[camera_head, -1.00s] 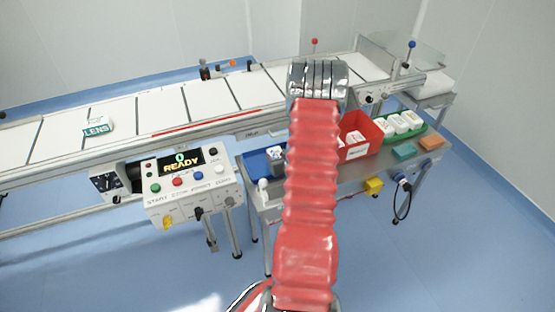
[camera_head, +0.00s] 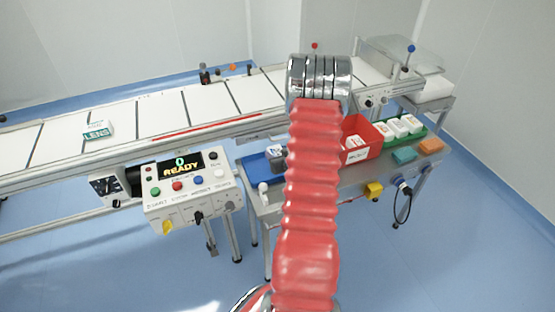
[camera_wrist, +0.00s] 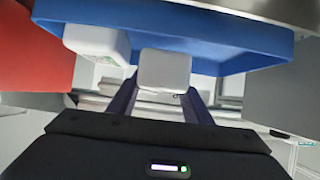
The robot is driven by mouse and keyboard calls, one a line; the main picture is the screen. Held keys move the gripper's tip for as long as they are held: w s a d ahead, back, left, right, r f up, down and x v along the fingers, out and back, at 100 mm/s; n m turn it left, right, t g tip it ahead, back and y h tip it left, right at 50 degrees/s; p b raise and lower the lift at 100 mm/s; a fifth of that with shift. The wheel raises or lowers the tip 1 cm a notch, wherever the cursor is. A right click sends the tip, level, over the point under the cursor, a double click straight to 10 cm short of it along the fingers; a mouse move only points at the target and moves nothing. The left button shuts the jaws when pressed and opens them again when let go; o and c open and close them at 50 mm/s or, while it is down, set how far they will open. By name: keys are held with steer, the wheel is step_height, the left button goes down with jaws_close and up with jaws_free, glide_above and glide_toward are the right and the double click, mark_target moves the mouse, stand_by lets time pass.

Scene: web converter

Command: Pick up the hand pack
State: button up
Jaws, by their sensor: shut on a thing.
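A white pack (camera_wrist: 165,70) sits between the two fingers of my gripper (camera_wrist: 160,92) in the wrist view, and the fingers are shut on it. I take it for the hand pack; no label shows on the face I see. It is close to the blue tray (camera_wrist: 200,32), and I cannot tell whether it still touches the tray. In the head view my arm covers much of this spot. A small dark and white shape shows over the blue tray (camera_head: 250,168), just left of my arm.
A red bin (camera_head: 368,138), a green tray (camera_head: 419,134) with white packs, and teal (camera_head: 404,154) and orange (camera_head: 431,146) blocks share the bench. A LENS box (camera_head: 97,132) lies on the conveyor. A control box (camera_head: 190,203) stands in front.

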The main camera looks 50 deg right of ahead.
mark_target(278, 153)
step_height(278, 153, up, 7)
steer(key=shift+f, duration=0.1)
stand_by(0.8)
